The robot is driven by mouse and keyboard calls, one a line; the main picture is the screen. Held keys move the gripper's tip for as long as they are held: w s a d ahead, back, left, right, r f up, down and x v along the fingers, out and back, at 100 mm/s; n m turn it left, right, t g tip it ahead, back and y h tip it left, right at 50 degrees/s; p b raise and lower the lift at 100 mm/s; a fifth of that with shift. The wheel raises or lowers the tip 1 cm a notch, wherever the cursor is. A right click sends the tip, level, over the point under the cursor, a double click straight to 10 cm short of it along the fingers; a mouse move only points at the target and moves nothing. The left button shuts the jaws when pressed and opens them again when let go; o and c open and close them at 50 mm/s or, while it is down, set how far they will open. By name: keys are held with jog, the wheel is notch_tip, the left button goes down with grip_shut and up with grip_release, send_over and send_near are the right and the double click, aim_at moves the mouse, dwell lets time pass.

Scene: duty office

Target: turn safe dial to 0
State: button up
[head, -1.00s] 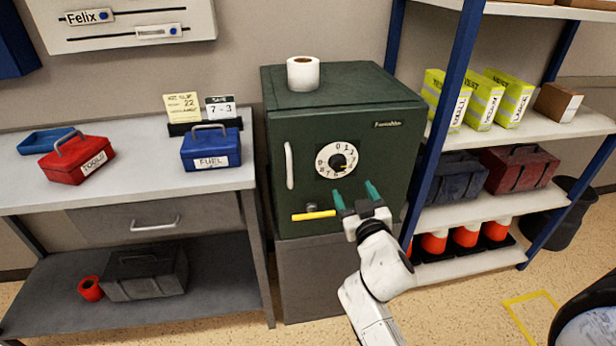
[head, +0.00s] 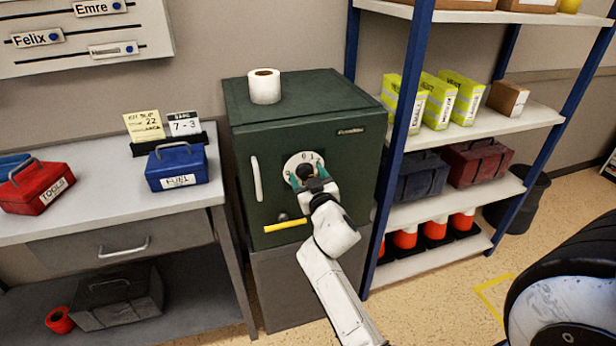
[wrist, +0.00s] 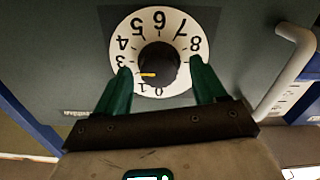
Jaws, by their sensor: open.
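The dark green safe (head: 330,110) stands upright against the wall. Its white numbered dial (head: 293,161) is partly hidden behind my gripper (head: 307,174) in the head view. In the wrist view the dial (wrist: 159,22) appears upside down, with a black knob (wrist: 160,60) at its centre. Contact with the dial face cannot be told.
A yellow lever (head: 286,226) and a pale door handle (head: 256,178) are on the safe door. A paper roll (head: 264,86) stands on top. A desk with a blue box (head: 178,167) is at left, a shelf with a blue post (head: 400,130) close at right.

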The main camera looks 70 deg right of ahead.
jog(key=c, duration=1.1)
jog(key=shift+o, duration=0.2)
jog(key=shift+n, duration=0.3)
jog(key=n, duration=0.3)
jog(key=shift+a+n, duration=0.1)
jog(key=shift+n, duration=0.3)
jog(key=n, duration=0.4)
jog(key=shift+f, duration=0.1)
jog(key=n+p, duration=0.1)
jog(key=n, duration=0.4)
jog(key=shift+w+f, duration=0.1)
jog(key=n, duration=0.4)
jog(key=shift+f, duration=0.1)
jog(key=shift+n, duration=0.4)
